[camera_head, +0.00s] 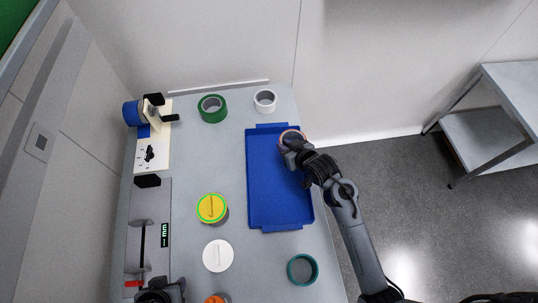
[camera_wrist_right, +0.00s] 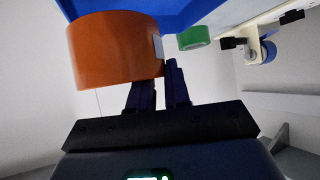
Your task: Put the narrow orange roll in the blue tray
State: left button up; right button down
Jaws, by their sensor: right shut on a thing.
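The orange roll (camera_head: 292,133) is at my right gripper (camera_head: 287,147), over the far right end of the blue tray (camera_head: 262,205). In the right wrist view the orange roll (camera_wrist_right: 112,48) fills the upper left, with a pale patch at its right edge. My right gripper (camera_wrist_right: 162,72) is shut on its edge. The blue tray (camera_wrist_right: 195,12) shows behind it at the top. Whether the roll touches the tray is unclear. A dark gripper part (camera_head: 160,291), apparently my left, is cut off at the bottom left; its jaws cannot be made out.
A green roll (camera_head: 212,108) and a white roll (camera_head: 265,101) lie beyond the tray. A yellow-green-topped roll (camera_head: 212,208), a white disc (camera_head: 219,256), a teal roll (camera_head: 302,269) and another orange item (camera_head: 217,298) lie nearer. Devices line the left edge. The tray looks otherwise empty.

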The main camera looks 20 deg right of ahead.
jog(key=shift+w+a+f+b, duration=0.2)
jog(key=shift+w+a+f, duration=0.65)
jog(key=shift+f, duration=0.5)
jog(key=shift+w+a+f+b, duration=0.25)
jog(key=shift+w+a+f, duration=0.5)
jog(key=shift+f, duration=0.6)
jog(key=shift+w+a+f+b, duration=0.2)
jog(key=shift+w+a+f, duration=0.65)
jog(key=shift+f, duration=0.5)
jog(key=shift+w+d, duration=0.1)
jog(key=c, duration=1.1)
grip_release()
